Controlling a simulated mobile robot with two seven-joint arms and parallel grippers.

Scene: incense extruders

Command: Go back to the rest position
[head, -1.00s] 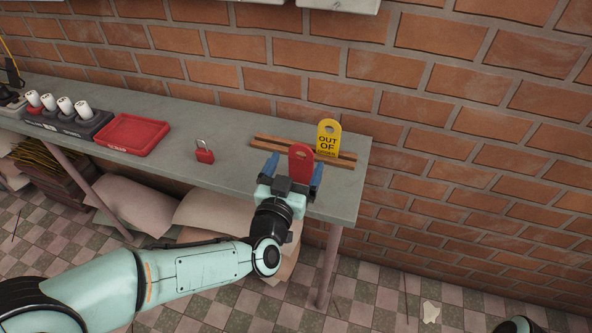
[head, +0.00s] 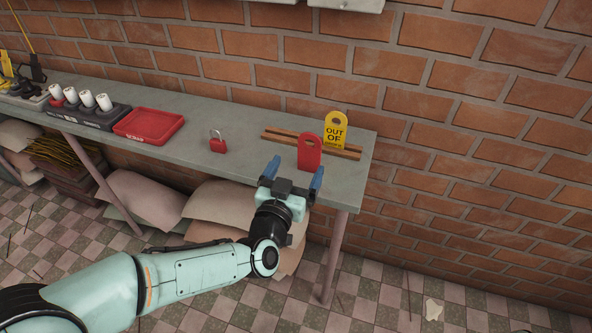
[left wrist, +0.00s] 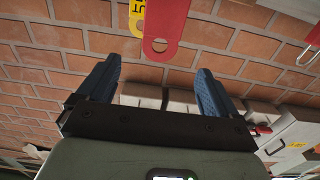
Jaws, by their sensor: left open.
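My left gripper (head: 294,178) is open and empty at the front edge of the grey shelf, near its right end. Its blue fingers also show spread apart in the left wrist view (left wrist: 158,90). A red tag (head: 310,153) stands upright just beyond the fingers, at the wooden rack (head: 284,138). A yellow "OUT OF" tag (head: 336,131) stands behind it to the right. In the left wrist view the red tag (left wrist: 166,25) hangs into the picture from the top, clear of the fingers. My right gripper is not in view.
The grey shelf (head: 240,165) runs along a brick wall. On it are a red padlock (head: 218,145), a red tray (head: 149,126) and a dark holder (head: 88,118) with several white cylinders. Sacks (head: 143,200) lie below. Floor at the front right is mostly clear.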

